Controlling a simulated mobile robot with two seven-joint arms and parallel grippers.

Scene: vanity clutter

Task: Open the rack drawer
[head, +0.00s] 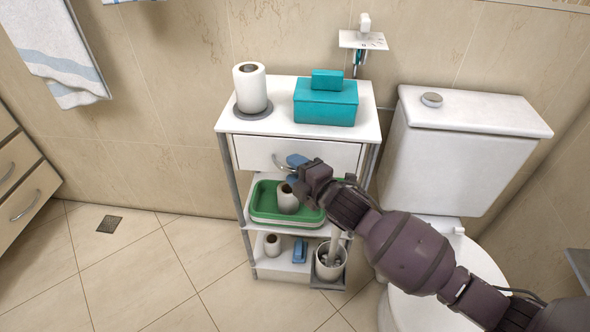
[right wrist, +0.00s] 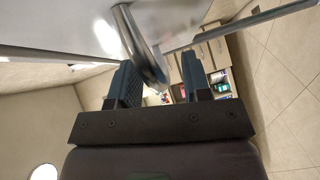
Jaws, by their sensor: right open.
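The white rack (head: 226,122) stands against the wall, and its drawer (head: 335,155) sits just below the top, looking shut. The drawer's curved metal handle (head: 279,163) is on the front, left of my right gripper (head: 292,170). In the right wrist view the handle (right wrist: 143,52) reaches down between the two blue-padded fingers of the gripper (right wrist: 160,78). The gripper is open, with the handle nearer the left finger; I cannot tell whether they touch. My gripper and arm hide part of the drawer front. My left gripper is not in view.
A paper roll (head: 250,88) and a teal box (head: 325,103) stand on the rack top. A green tray (head: 262,205) with a roll is on the shelf below. A toilet (head: 455,150) is close on the right. The floor at left is clear.

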